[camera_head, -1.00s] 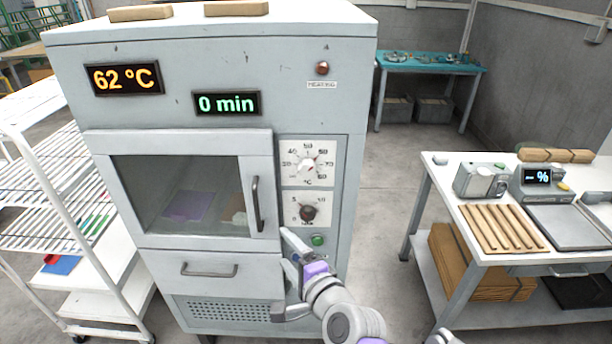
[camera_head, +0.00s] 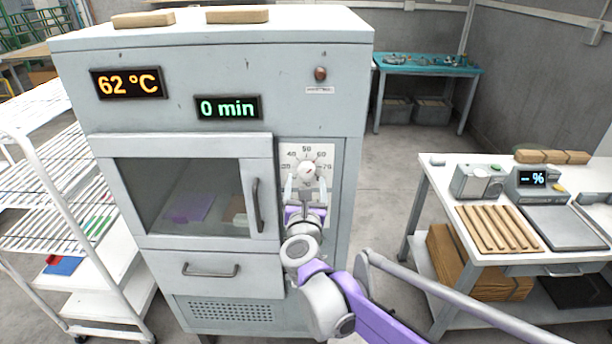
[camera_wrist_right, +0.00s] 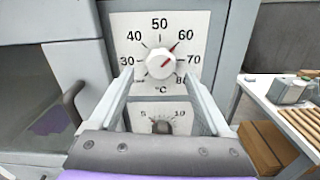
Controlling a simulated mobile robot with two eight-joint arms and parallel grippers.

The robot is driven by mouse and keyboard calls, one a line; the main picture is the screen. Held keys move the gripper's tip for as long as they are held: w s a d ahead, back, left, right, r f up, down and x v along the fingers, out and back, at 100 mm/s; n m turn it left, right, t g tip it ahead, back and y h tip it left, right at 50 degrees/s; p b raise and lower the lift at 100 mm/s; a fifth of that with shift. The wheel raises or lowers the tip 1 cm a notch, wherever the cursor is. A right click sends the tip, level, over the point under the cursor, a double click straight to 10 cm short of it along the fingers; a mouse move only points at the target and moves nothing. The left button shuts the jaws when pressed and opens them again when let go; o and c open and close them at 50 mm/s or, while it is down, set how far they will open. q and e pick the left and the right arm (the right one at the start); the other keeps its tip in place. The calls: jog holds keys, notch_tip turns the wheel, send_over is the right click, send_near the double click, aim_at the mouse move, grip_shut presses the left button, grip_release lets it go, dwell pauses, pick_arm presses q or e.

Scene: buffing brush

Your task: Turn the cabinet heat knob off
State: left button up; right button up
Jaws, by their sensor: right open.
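The heat knob (camera_head: 306,171) is a white round knob with a red pointer on the upper dial of the grey cabinet (camera_head: 230,55). In the right wrist view the knob (camera_wrist_right: 160,63) has its pointer up and right, close to the 60 mark. My right gripper (camera_head: 306,184) is open in front of the dial. In the right wrist view its two fingers (camera_wrist_right: 160,78) stand left and right of the knob, with a gap on both sides; I cannot tell how far short of the panel they are. My left gripper is not in view.
The orange display (camera_head: 128,84) reads 62 °C and the green display (camera_head: 228,107) reads 0 min. A dark timer knob (camera_wrist_right: 161,127) sits below the heat dial. The oven door handle (camera_head: 257,205) sticks out just left of my gripper. A white table (camera_head: 440,180) stands right.

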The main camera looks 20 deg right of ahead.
aim_at(306, 175)
jog(key=shift+x, duration=1.55)
jog(key=shift+c, duration=0.2)
grip_shut()
